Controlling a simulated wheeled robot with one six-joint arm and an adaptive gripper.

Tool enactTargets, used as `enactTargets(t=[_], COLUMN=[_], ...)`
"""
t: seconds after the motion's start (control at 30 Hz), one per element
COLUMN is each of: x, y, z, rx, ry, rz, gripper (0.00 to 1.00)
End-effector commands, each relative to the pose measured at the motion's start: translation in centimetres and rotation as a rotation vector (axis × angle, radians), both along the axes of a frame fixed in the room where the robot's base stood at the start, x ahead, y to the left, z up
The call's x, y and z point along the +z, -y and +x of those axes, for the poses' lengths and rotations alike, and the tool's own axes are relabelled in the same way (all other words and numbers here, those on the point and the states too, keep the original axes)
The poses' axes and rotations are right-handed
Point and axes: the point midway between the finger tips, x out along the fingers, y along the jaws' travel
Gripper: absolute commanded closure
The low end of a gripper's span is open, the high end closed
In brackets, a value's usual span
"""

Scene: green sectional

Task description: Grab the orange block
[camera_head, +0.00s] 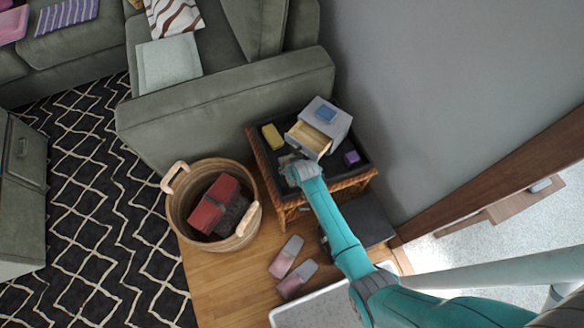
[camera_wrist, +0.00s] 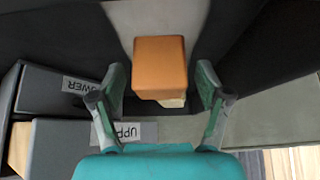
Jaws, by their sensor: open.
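The orange block (camera_wrist: 160,62) is in the upper middle of the wrist view, between the two fingers of my gripper (camera_wrist: 160,76). A gap shows on each side, so the fingers do not appear to touch it. A small pale piece shows at the block's lower edge; I cannot tell what it is. In the head view my gripper (camera_head: 287,161) is over the left front part of the dark tray-topped wicker table (camera_head: 262,160). The orange block is not visible there, probably hidden by my gripper.
A grey drawer unit (camera_head: 333,120) with its drawer (camera_head: 307,139) pulled open stands beside my gripper. A blue block (camera_head: 325,113) is on top of it. A yellow block (camera_head: 272,137) and purple block (camera_head: 352,157) lie nearby. A basket (camera_head: 180,215) stands left of the table.

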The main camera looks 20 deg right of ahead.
Motion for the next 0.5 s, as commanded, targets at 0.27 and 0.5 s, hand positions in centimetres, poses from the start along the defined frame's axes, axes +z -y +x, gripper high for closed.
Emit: enactTargets(t=[0.27,0.5], x=[-0.08,-0.07], y=[-0.02,-0.02], z=[0.08,0.08], rx=[0.0,0.0], ry=[0.001,0.001], rz=[0.0,0.0], gripper=[0.29,0.88])
